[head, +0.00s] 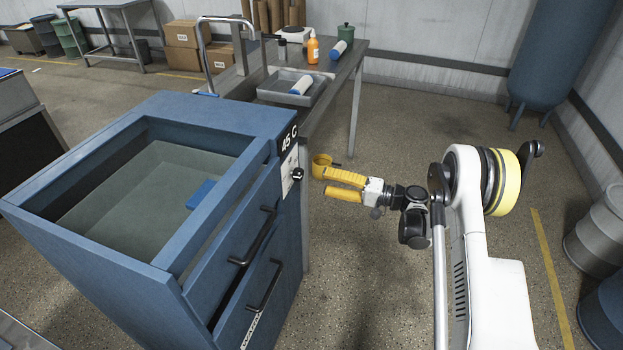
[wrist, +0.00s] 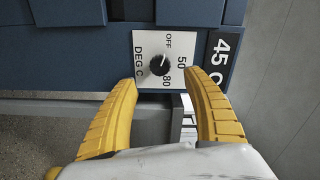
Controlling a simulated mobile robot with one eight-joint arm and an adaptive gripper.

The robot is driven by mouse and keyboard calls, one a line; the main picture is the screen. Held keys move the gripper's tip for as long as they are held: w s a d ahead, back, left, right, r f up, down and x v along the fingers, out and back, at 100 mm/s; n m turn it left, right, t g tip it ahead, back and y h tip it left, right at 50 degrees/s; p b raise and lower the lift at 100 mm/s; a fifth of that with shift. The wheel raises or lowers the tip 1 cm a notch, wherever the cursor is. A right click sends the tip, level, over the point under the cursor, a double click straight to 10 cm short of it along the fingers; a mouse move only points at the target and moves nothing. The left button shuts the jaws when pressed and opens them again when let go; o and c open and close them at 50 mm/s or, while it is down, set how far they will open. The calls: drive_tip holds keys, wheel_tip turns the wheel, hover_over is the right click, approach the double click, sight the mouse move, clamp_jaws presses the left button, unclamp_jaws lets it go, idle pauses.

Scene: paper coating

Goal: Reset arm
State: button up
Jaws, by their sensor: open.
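My gripper (head: 318,175) has yellow fingers and sits just right of the blue cabinet's front corner in the head view. In the wrist view my gripper (wrist: 160,90) is open and empty, with its fingers apart below a black dial knob (wrist: 160,64). The knob is on a white plate (wrist: 143,45) marked OFF, 50, 80 and DEG C. The knob (head: 297,174) also shows in the head view, close to the fingers. A label (wrist: 222,58) reading 45 C is beside the plate.
The blue cabinet (head: 250,112) has an open-topped basin with a blue item (head: 201,194) inside and two handled drawers. A metal table (head: 345,66) behind holds a tray (head: 310,92), an orange bottle (head: 313,50) and rollers. Drums (head: 598,228) stand at right. The floor behind my arm is clear.

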drive_tip(key=shift+v, duration=1)
drive_tip(key=s+r+h, duration=0.4)
drive_tip(key=s+r, duration=0.1)
drive_tip(key=r, duration=0.3)
drive_tip(key=s+r+h, duration=0.5)
drive_tip(key=r, duration=0.3)
drive_tip(key=s+d+h, duration=0.4)
drive_tip(key=s+d, duration=0.1)
drive_tip(key=s, duration=0.7)
drive_tip(key=s+d+r+n+h, duration=0.1)
drive_tip(key=s+d+h, duration=0.3)
drive_tip(key=s, duration=0.8)
drive_tip(key=shift+s+d+n+t, duration=0.3)
drive_tip(key=shift+d+t, duration=0.1)
drive_tip(key=shift+d, duration=0.45)
